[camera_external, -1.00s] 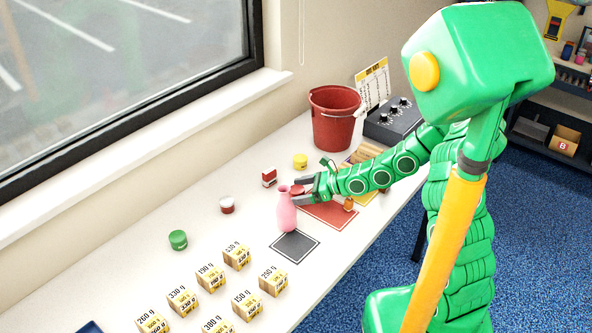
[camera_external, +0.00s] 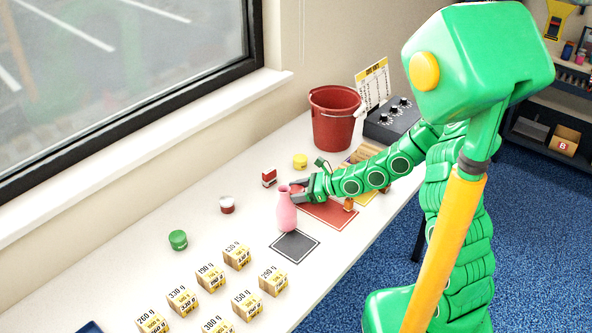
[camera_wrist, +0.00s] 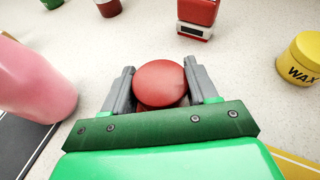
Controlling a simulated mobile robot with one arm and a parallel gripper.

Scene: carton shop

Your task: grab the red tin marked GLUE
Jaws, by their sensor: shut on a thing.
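A round red-topped tin (camera_wrist: 160,84) sits between the two grey fingers of my gripper (camera_wrist: 158,92) in the wrist view. The fingers are shut on its sides. Its GLUE marking does not show; only the plain red top can be seen. In the outside view a small red part of the tin (camera_external: 298,189) shows at my gripper (camera_external: 301,192), behind the pink vase. My fingers partly hide it, and I cannot tell whether it still rests on the table.
The pink vase (camera_external: 286,213) stands close by on the left. A yellow WAX tin (camera_wrist: 304,58) is at right in the wrist view. A small red-and-white block (camera_external: 269,177), a white-lidded red tin (camera_external: 227,205), a green tin (camera_external: 178,240) and a red bucket (camera_external: 334,120) stand apart.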

